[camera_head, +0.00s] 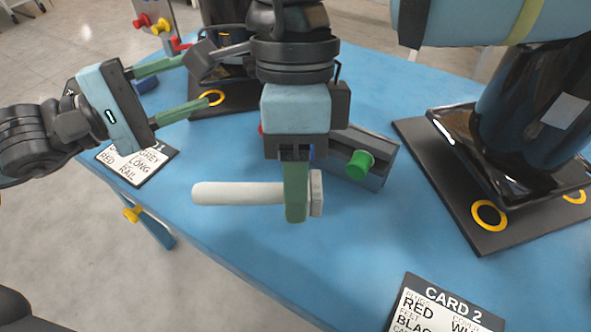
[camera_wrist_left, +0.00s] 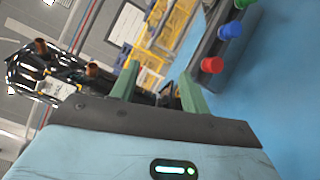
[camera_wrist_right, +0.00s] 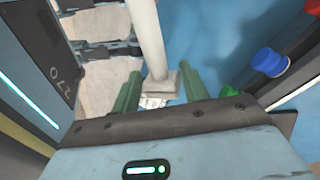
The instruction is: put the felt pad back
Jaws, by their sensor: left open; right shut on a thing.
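A white rod (camera_head: 235,193) has a pale grey square block (camera_head: 317,193) at one end; I cannot tell for sure that this is the felt pad. My right gripper (camera_head: 296,205) is shut on it near the block and holds it roughly level over the blue table. In the right wrist view the rod (camera_wrist_right: 146,35) runs away from the block (camera_wrist_right: 160,82), which sits between the green fingers. My left gripper (camera_head: 193,84) is open and empty, to the left of the right gripper. Its spread fingers also show in the left wrist view (camera_wrist_left: 160,88).
A grey rack (camera_head: 375,178) with a green plug (camera_head: 359,165) stands behind my right gripper. A dark base plate (camera_head: 445,185) with yellow rings carries a black vessel (camera_head: 530,100) on the right. Card 1 (camera_head: 137,163) and card 2 (camera_head: 440,310) lie near the table's edge.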

